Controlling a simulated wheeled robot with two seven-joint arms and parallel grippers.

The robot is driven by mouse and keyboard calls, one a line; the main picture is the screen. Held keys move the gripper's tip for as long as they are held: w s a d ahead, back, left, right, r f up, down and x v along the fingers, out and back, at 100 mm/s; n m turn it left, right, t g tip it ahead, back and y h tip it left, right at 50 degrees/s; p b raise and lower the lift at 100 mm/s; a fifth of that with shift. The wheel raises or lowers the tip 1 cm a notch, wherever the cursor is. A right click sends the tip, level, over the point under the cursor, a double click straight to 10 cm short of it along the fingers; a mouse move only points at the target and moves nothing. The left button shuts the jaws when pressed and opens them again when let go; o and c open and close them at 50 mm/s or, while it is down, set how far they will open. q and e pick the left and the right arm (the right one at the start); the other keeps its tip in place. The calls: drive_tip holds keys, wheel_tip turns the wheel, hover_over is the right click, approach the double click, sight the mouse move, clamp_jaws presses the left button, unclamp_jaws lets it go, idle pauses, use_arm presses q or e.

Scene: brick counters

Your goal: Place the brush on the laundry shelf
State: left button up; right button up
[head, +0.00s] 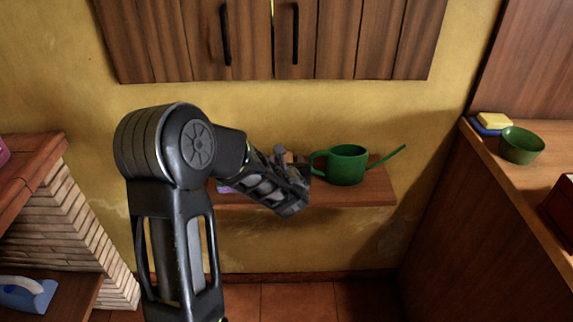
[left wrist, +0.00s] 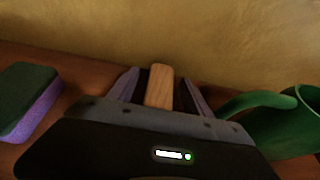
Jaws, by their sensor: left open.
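The wall shelf (head: 365,192), which I take to be the laundry shelf, is fixed to the yellow wall below the cabinet. My left gripper (head: 283,158) is open over this shelf, its fingers toward the wall. In the left wrist view, a light wooden piece (left wrist: 159,86), likely the brush, stands between the two spread fingers. Its lower part is hidden by the gripper body, and I cannot tell whether it touches the shelf. My right gripper is out of view.
A green watering can (head: 345,165) stands on the shelf just right of the gripper. A green and purple sponge (left wrist: 27,100) lies to its left. A wooden cabinet (head: 345,40) hangs above. A right counter holds a green bowl (head: 521,146).

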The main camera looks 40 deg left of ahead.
use_arm(q)
drive_tip(key=shift+c, duration=0.2)
clamp_jaws()
idle(0.6)
